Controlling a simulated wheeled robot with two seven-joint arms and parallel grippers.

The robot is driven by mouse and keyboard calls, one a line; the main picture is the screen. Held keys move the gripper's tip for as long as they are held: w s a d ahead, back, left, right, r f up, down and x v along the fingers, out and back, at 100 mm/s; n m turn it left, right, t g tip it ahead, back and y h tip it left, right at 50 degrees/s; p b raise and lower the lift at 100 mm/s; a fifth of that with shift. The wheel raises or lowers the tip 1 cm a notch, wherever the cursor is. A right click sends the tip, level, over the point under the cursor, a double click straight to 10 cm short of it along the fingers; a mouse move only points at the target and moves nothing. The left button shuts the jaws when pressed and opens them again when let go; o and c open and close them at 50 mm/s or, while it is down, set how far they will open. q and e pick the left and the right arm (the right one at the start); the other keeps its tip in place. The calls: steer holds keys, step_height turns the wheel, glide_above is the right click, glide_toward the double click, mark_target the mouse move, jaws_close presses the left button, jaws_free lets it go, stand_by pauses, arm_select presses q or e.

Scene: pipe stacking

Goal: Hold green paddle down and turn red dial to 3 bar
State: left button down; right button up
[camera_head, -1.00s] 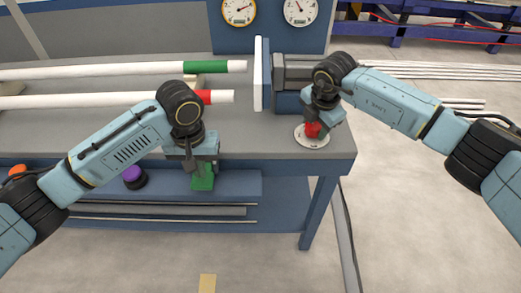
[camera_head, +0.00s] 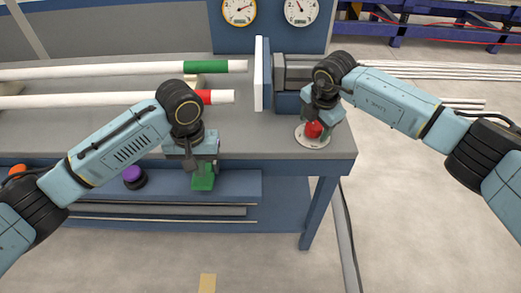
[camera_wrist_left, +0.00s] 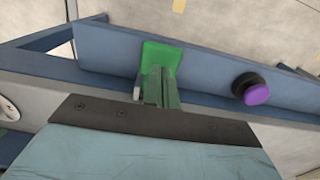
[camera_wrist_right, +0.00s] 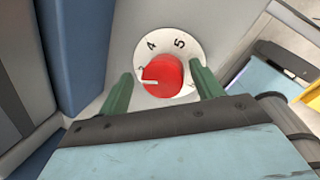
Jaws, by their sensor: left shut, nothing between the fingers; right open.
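The green paddle (camera_head: 203,183) sits on the blue front rail of the bench; it also shows in the left wrist view (camera_wrist_left: 162,54). My left gripper (camera_wrist_left: 160,75) is shut and empty, its fingertips over the paddle and seemingly touching it; the contact is partly hidden. The red dial (camera_wrist_right: 163,76) sits on a round white scale plate (camera_head: 312,141) at the bench's right front corner. Its white mark points left, beside a partly hidden number; 4 and 5 are readable. My right gripper (camera_wrist_right: 162,85) is open, with one finger on each side of the dial.
Two gauges, one yellow-rimmed (camera_head: 239,10) and one white-rimmed (camera_head: 300,10), hang on the back panel. A purple button (camera_head: 132,175) and an orange button (camera_head: 17,170) are left of the paddle. White pipes with green (camera_head: 206,66) and red bands lie on the bench.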

mark_target(314, 125)
steer(key=shift+w+r+v, duration=0.1)
steer(key=shift+w+v, duration=0.15)
steer(key=shift+v, duration=0.9)
steer(key=shift+w+r+v, duration=0.1)
steer(key=shift+w+v, duration=0.2)
steer(key=shift+v, duration=0.8)
steer(key=shift+w+v, duration=0.25)
steer(key=shift+v, duration=0.9)
arm_select(q)
step_height(314, 125, up, 10)
arm_select(e)
steer(key=shift+a, duration=0.1)
